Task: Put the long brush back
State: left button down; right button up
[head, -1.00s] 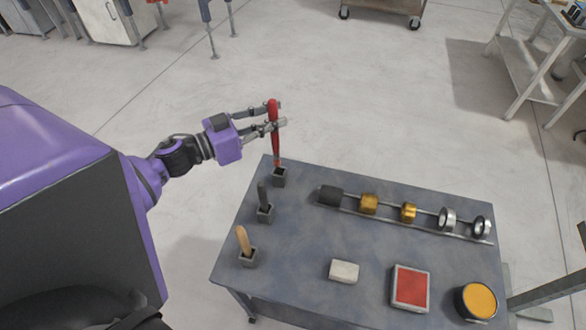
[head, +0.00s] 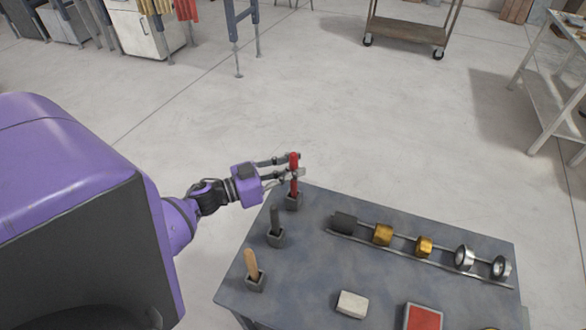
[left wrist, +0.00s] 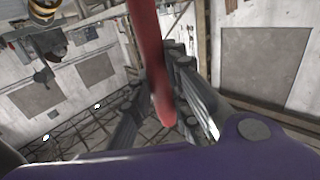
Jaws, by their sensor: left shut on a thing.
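The long brush, with a red handle (head: 294,163), stands about upright at the back left corner of the grey table. My left gripper (head: 294,170) is shut on the handle near its top. The lower end of the brush is at the back dark square holder (head: 293,201); I cannot tell how deep it sits. In the left wrist view the red handle (left wrist: 155,60) runs between my left fingers (left wrist: 160,110). My right gripper is not in view.
Two more holders on the table's (head: 320,270) left side hold a dark handle (head: 275,220) and a wooden handle (head: 252,264). A rail carries gold collars (head: 383,234) and silver rings (head: 464,257). A white block (head: 352,304) and red pad (head: 423,318) lie in front.

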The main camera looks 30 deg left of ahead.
pick_arm(q)
jog(key=shift+f, duration=0.2)
jog(key=c, duration=1.9)
grip_release()
jog(key=shift+o, duration=1.2)
jog(key=shift+r, duration=0.1)
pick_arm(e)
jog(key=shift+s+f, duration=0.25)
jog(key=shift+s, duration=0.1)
pick_arm(q)
jog(key=b+v, duration=0.2)
jog(key=v, duration=1)
jog(key=shift+r, duration=0.2)
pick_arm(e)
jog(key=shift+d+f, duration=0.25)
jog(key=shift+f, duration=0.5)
